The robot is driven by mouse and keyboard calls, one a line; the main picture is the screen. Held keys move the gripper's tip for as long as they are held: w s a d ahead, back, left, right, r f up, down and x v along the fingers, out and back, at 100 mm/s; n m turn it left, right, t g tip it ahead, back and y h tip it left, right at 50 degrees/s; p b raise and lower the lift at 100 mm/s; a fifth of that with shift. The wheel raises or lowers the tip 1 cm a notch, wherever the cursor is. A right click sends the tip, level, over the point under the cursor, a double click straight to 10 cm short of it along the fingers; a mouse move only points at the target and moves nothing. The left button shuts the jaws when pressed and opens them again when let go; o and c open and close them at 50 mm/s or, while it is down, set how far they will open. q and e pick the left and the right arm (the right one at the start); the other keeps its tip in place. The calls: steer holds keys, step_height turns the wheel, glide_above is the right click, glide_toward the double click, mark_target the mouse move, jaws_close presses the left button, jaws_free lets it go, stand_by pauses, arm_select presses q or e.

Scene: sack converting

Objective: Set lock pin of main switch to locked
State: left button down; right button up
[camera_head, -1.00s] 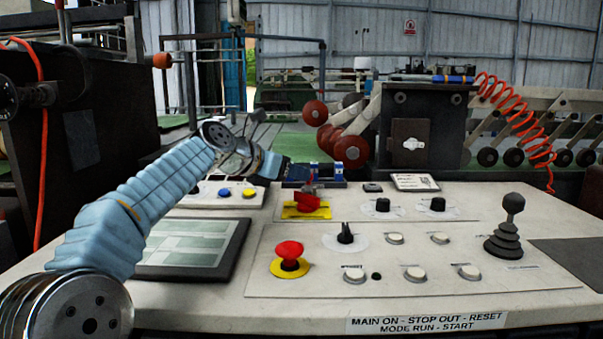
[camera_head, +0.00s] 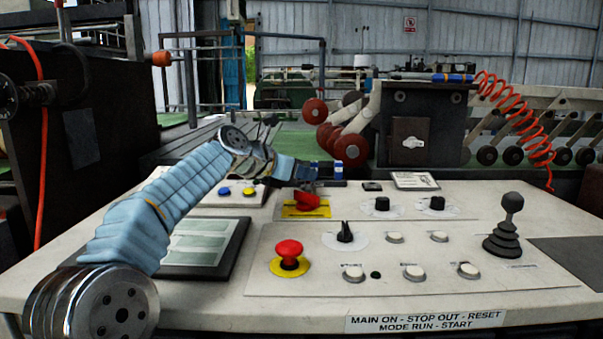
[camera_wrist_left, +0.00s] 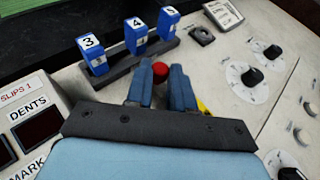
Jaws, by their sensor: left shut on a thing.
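The main switch (camera_head: 308,201) is a red handle on a yellow plate (camera_head: 303,212), at the back left of the panel. My left gripper (camera_head: 307,187) reaches over it from behind and left. In the left wrist view, my left gripper (camera_wrist_left: 160,82) is shut on a round red knob (camera_wrist_left: 160,70) between its fingertips. A bit of yellow plate shows beside the right finger. I cannot tell whether the knob is the lock pin or part of the switch handle. The lock pin's position is hidden by the fingers. My right gripper is not in view.
Numbered blue blocks (camera_wrist_left: 136,34) stand in a dark rack close behind the gripper. A red stop button (camera_head: 289,252), black selector knob (camera_head: 345,233) and joystick (camera_head: 507,222) stand on the panel.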

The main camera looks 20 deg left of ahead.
arm_select(q)
steer(key=s, duration=0.1)
steer(key=s+d, duration=0.1)
steer(key=s, duration=0.1)
steer(key=shift+b, duration=0.3)
steer(key=shift+f, duration=0.1)
steer(key=c, duration=1)
jaws_free()
steer(key=shift+s, duration=0.1)
steer(key=shift+a, duration=0.1)
steer(key=v, duration=1.3)
steer(key=shift+s+a, duration=0.2)
steer(key=shift+s, duration=0.1)
